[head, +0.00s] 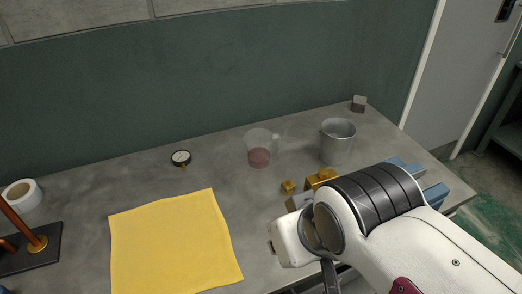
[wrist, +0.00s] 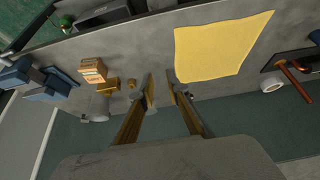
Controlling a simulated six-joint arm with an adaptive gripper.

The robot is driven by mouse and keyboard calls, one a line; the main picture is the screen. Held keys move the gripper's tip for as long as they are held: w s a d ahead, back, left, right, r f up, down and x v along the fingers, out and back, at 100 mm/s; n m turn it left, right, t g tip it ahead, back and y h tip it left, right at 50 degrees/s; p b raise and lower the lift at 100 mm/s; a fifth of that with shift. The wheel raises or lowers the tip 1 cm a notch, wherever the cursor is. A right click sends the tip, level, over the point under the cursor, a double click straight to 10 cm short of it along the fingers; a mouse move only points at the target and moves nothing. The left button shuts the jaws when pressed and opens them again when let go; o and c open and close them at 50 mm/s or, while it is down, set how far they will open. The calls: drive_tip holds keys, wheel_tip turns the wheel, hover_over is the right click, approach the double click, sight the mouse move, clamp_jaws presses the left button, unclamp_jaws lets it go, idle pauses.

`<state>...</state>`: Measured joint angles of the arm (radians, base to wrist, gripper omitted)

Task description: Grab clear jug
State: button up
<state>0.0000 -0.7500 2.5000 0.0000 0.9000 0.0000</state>
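The clear jug (head: 258,146) stands upright on the grey table, towards the back edge. It holds some pinkish-red liquid at the bottom, and its handle points right. My gripper (wrist: 160,88) shows in the wrist view with its two fingers apart and nothing held between them. The jug is hard to make out in the wrist view, where the left finger may partly hide it. In the head view my arm is at the lower right, nearer the camera than the jug and apart from it. The fingers are mostly hidden behind my wrist there.
A metal bucket (head: 337,140) stands right of the jug. A round gauge (head: 181,158) lies to its left. A yellow cloth (head: 170,240) covers the front left, with a white roll (head: 22,195) beyond. A small brass block (head: 288,187) sits between jug and arm.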

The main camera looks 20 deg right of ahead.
drive_tip(key=w+d+f+t+h, duration=0.1)
drive_tip(key=w+d, duration=0.3)
drive_tip(key=w, duration=0.4)
drive_tip(key=w+d+m+t+h, duration=0.1)
drive_tip(key=w+d, duration=0.4)
drive_tip(key=w, duration=0.3)
drive_tip(key=w+d+f+t+h, duration=0.15)
drive_tip(key=w+d, duration=0.25)
drive_tip(key=w, duration=0.4)
drive_tip(key=shift+w+d+f+n+t+y, duration=0.1)
drive_tip(key=shift+w+d+f+t+y, duration=0.6)
drive_tip(key=shift+w+d+f, duration=1.15)
drive_tip(key=shift+w+d+f+n+t+y, duration=0.1)
drive_tip(key=shift+w+d+f+t+y, duration=0.65)
drive_tip(key=shift+w+f, duration=1.8)
drive_tip(key=shift+w+d+f+n+t+y, duration=0.1)
drive_tip(key=shift+w+d+f+t+y, duration=0.5)
drive_tip(key=shift+w+d+f, duration=1.6)
drive_tip(key=shift+s+a+f, duration=0.25)
drive_tip(key=shift+a+f, duration=0.2)
drive_tip(key=shift+a, duration=0.2)
drive_tip(key=shift+x, duration=1.2)
